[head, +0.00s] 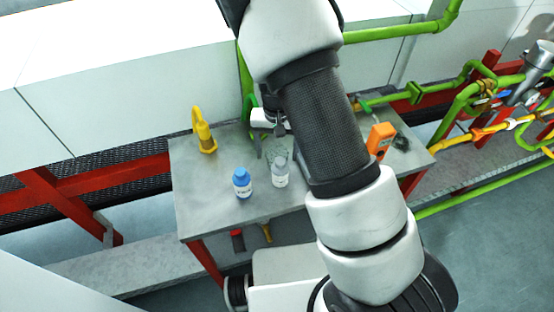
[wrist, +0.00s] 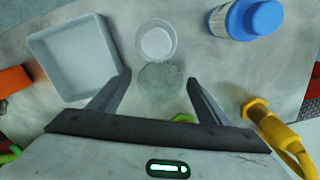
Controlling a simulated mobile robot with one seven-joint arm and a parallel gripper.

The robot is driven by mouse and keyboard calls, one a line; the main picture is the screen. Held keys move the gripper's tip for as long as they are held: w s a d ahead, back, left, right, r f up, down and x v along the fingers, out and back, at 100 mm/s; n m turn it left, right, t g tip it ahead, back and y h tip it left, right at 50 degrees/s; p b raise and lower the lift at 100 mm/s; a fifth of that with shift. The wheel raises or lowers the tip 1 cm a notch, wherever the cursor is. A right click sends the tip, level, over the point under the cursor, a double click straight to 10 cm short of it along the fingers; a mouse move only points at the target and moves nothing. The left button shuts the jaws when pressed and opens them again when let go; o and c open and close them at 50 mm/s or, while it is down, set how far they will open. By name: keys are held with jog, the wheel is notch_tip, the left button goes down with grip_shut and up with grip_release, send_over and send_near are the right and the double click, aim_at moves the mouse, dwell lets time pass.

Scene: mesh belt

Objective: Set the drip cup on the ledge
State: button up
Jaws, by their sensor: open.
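A clear, speckled round cup, which looks like the drip cup (wrist: 160,84), stands on the grey table (head: 205,205). In the head view it shows faintly beside my gripper (head: 268,145). In the wrist view my gripper (wrist: 159,76) is open, with one finger on each side of the cup and a gap on both sides. Whether the fingers are level with the cup or above it I cannot tell. A pale ledge (head: 130,265) runs low at the left.
A blue-capped bottle (head: 242,183) and a yellow padlock-like object (head: 204,135) stand left of my gripper. A grey tray (wrist: 75,58) lies beside the cup, hidden in the head view. An orange meter (head: 380,139) stands at right. Green pipes (head: 400,31) run behind. The table's front left is clear.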

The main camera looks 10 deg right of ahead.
jog(key=shift+f, duration=1.3)
jog(key=c, duration=1.2)
jog(key=shift+r, duration=0.1)
notch_tip(320, 180, up, 18)
jog(key=s+d+f, duration=0.1)
jog(key=d, duration=0.1)
jog(key=s+d+f+n, duration=0.1)
jog(key=d+f, duration=0.1)
jog(key=d, duration=0.1)
jog(key=s+d+f+n, duration=0.1)
jog(key=d+f, duration=0.1)
jog(key=shift+s+d+f+p, duration=0.2)
jog(key=shift+s+f+p, duration=0.05)
jog(key=shift+p, duration=0.05)
